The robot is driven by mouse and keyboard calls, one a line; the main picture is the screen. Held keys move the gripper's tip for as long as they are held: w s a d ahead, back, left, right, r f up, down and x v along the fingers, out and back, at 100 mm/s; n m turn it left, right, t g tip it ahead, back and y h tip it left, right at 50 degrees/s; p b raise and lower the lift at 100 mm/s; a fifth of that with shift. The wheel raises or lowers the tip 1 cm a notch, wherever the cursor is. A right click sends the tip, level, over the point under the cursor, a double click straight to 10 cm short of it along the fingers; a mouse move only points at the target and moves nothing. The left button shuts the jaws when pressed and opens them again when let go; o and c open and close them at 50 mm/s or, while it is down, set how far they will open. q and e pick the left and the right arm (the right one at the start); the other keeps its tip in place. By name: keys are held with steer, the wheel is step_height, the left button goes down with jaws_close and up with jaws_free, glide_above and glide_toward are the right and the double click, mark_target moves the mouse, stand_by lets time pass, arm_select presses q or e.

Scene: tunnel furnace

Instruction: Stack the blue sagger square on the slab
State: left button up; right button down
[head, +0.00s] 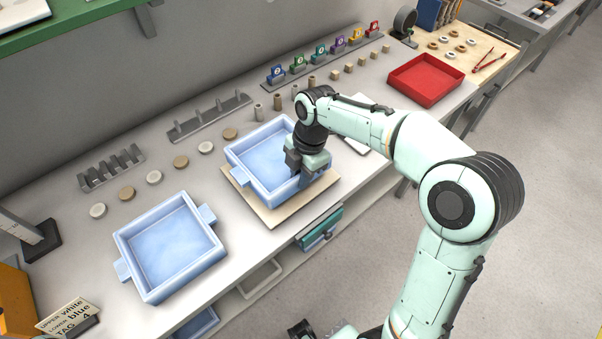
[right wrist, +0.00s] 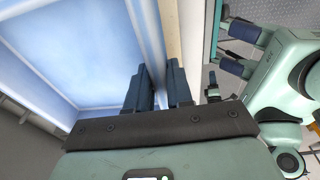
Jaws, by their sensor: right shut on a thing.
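A pale blue square sagger (head: 262,150) is over the beige slab (head: 268,212) on the bench. It sits toward the slab's back, with a wider strip of slab bare at the front; I cannot tell whether it rests fully on it. My right gripper (head: 306,176) is shut on the sagger's right-hand wall. In the right wrist view its dark fingers (right wrist: 160,88) straddle the wall of the blue sagger (right wrist: 80,50). A second pale blue sagger (head: 170,247) stands on the bench to the left. My left gripper (right wrist: 238,48) shows at right in the wrist view, fingers apart and empty.
A sign (head: 68,317) reads upper white, lower blue, tag 4. Coloured tags (head: 320,52) stand in a row at the back. Several round discs (head: 154,177) and slotted racks (head: 110,168) lie behind the saggers. A red tray (head: 426,80) is at the right.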

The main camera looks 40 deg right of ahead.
steer(key=shift+f+b, duration=0.95)
steer(key=shift+f, duration=0.4)
steer(key=shift+f, duration=0.25)
steer(key=c, duration=0.9)
jaws_free()
steer(key=r, duration=0.4)
steer(key=d+r+p, duration=0.1)
steer(key=r, duration=0.4)
steer(key=d+r+p, duration=0.1)
steer(key=r, duration=0.3)
steer(key=shift+s+r, duration=0.15)
steer(key=shift+s, duration=0.05)
